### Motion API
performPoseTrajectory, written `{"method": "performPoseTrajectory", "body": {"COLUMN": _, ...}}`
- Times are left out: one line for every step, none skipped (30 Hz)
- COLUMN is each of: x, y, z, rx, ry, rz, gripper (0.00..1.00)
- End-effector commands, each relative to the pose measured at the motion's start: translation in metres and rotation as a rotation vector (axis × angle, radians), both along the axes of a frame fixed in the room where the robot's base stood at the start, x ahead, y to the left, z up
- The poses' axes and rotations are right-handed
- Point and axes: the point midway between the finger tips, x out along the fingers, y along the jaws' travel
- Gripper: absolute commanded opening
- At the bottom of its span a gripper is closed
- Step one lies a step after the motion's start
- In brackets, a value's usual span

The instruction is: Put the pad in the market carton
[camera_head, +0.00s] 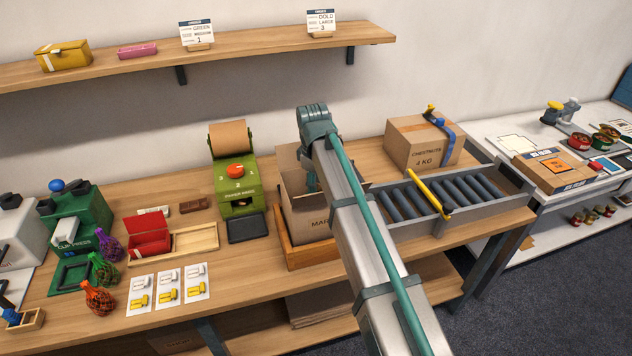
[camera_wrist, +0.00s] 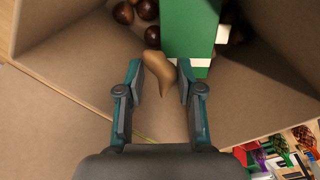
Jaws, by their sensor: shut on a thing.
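The market carton (camera_head: 308,222) is an open brown box in a wooden tray on the bench, partly hidden behind my arm in the head view. Its inner wall (camera_wrist: 75,45) fills much of the wrist view. My gripper (camera_wrist: 160,75) is shut on the pad (camera_wrist: 160,72), a crumpled tan piece between the fingers. The gripper reaches down into the carton opening. Several brown chestnuts (camera_wrist: 150,10) and a green box (camera_wrist: 190,30) lie in the carton beyond the fingers. Whether the pad touches anything below cannot be told.
A green paper-pad machine (camera_head: 235,180) stands left of the carton. A roller conveyor (camera_head: 440,195) and a closed chestnut carton (camera_head: 415,145) stand to the right. A red box (camera_head: 148,235) sits further left. A shelf (camera_head: 260,42) runs above the bench.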

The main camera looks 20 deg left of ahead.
Motion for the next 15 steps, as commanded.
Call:
{"method": "performPoseTrajectory", "body": {"x": 0.0002, "y": 0.0002, "z": 0.0001, "rx": 0.0, "ry": 0.0, "rz": 0.0, "gripper": 0.23}}
{"method": "performPoseTrajectory", "body": {"x": 0.0002, "y": 0.0002, "z": 0.0001, "rx": 0.0, "ry": 0.0, "rz": 0.0, "gripper": 0.23}}
{"method": "performPoseTrajectory", "body": {"x": 0.0002, "y": 0.0002, "z": 0.0002, "rx": 0.0, "ry": 0.0, "rz": 0.0, "gripper": 0.23}}
{"method": "performPoseTrajectory", "body": {"x": 0.0002, "y": 0.0002, "z": 0.0001, "rx": 0.0, "ry": 0.0, "rz": 0.0, "gripper": 0.23}}
{"method": "performPoseTrajectory", "body": {"x": 0.0001, "y": 0.0002, "z": -0.0003, "rx": 0.0, "ry": 0.0, "rz": 0.0, "gripper": 0.23}}
{"method": "performPoseTrajectory", "body": {"x": 0.0001, "y": 0.0001, "z": -0.0011, "rx": 0.0, "ry": 0.0, "rz": 0.0, "gripper": 0.23}}
{"method": "performPoseTrajectory", "body": {"x": 0.0002, "y": 0.0001, "z": -0.002, "rx": 0.0, "ry": 0.0, "rz": 0.0, "gripper": 0.23}}
{"method": "performPoseTrajectory", "body": {"x": 0.0001, "y": 0.0001, "z": -0.003, "rx": 0.0, "ry": 0.0, "rz": 0.0, "gripper": 0.23}}
{"method": "performPoseTrajectory", "body": {"x": 0.0001, "y": 0.0001, "z": -0.0041, "rx": 0.0, "ry": 0.0, "rz": 0.0, "gripper": 0.23}}
{"method": "performPoseTrajectory", "body": {"x": 0.0001, "y": 0.0001, "z": -0.005, "rx": 0.0, "ry": 0.0, "rz": 0.0, "gripper": 0.23}}
{"method": "performPoseTrajectory", "body": {"x": 0.0001, "y": 0.0001, "z": -0.0058, "rx": 0.0, "ry": 0.0, "rz": 0.0, "gripper": 0.23}}
{"method": "performPoseTrajectory", "body": {"x": 0.0001, "y": 0.0001, "z": -0.0069, "rx": 0.0, "ry": 0.0, "rz": 0.0, "gripper": 0.23}}
{"method": "performPoseTrajectory", "body": {"x": 0.0001, "y": 0.0001, "z": -0.0077, "rx": 0.0, "ry": 0.0, "rz": 0.0, "gripper": 0.23}}
{"method": "performPoseTrajectory", "body": {"x": 0.0001, "y": 0.0001, "z": -0.0085, "rx": 0.0, "ry": 0.0, "rz": 0.0, "gripper": 0.23}}
{"method": "performPoseTrajectory", "body": {"x": 0.0002, "y": 0.0001, "z": -0.0096, "rx": 0.0, "ry": 0.0, "rz": 0.0, "gripper": 0.23}}
